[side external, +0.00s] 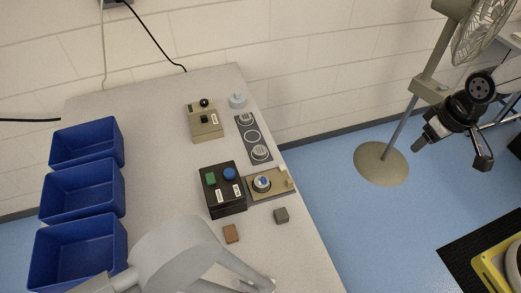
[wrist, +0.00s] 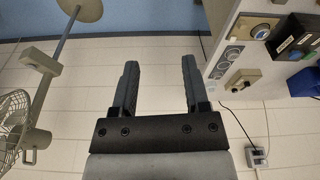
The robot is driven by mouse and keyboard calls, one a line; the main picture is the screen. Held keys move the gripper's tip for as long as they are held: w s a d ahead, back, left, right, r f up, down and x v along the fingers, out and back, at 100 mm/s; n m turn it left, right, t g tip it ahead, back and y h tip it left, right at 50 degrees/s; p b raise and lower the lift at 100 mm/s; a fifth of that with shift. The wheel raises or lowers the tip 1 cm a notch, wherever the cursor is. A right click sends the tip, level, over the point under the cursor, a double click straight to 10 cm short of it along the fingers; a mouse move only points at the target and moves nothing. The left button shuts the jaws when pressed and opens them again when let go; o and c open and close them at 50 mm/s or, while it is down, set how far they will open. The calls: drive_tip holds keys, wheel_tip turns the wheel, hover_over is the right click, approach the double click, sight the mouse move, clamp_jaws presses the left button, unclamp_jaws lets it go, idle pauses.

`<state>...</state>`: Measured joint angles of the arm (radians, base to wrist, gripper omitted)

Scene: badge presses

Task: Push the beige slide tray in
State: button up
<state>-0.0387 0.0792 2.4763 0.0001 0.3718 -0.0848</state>
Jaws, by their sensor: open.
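The beige slide tray (side external: 280,187) lies on the table, sticking out to the right of a black press box (side external: 225,199) with a green and a blue button. A round blue and white piece (side external: 262,183) sits on the tray, and a small raised part stands at its right end. The tray also shows in the wrist view (wrist: 246,30) at the upper right, partly cut by the box. My gripper (side external: 450,153) is off to the right of the table, over the floor, well apart from the tray. In the wrist view its fingers (wrist: 160,65) are open and empty.
Near the tray are a brown block (side external: 231,234), a grey block (side external: 281,215), a dark strip with round discs (side external: 252,137) and a beige box with a black knob (side external: 205,123). Blue bins (side external: 85,195) line the left. A fan (side external: 428,85) stands behind my gripper.

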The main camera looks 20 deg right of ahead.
drive_tip(key=w+a+f+n, duration=0.2)
drive_tip(key=w+a+n, duration=0.25)
drive_tip(key=w, duration=0.25)
drive_tip(key=n+g, duration=0.2)
drive_tip(key=n, duration=1)
hover_over(290, 180)
drive_tip(key=shift+m, duration=0.25)
drive_tip(key=f, duration=1.3)
drive_tip(key=shift+s+d+f, duration=0.1)
drive_tip(key=shift+d+f, duration=0.2)
drive_tip(key=shift+d, duration=0.05)
drive_tip(key=shift+a+f, duration=0.35)
drive_tip(key=shift+f, duration=0.05)
drive_tip(key=shift+f, duration=3.85)
clamp_jaws()
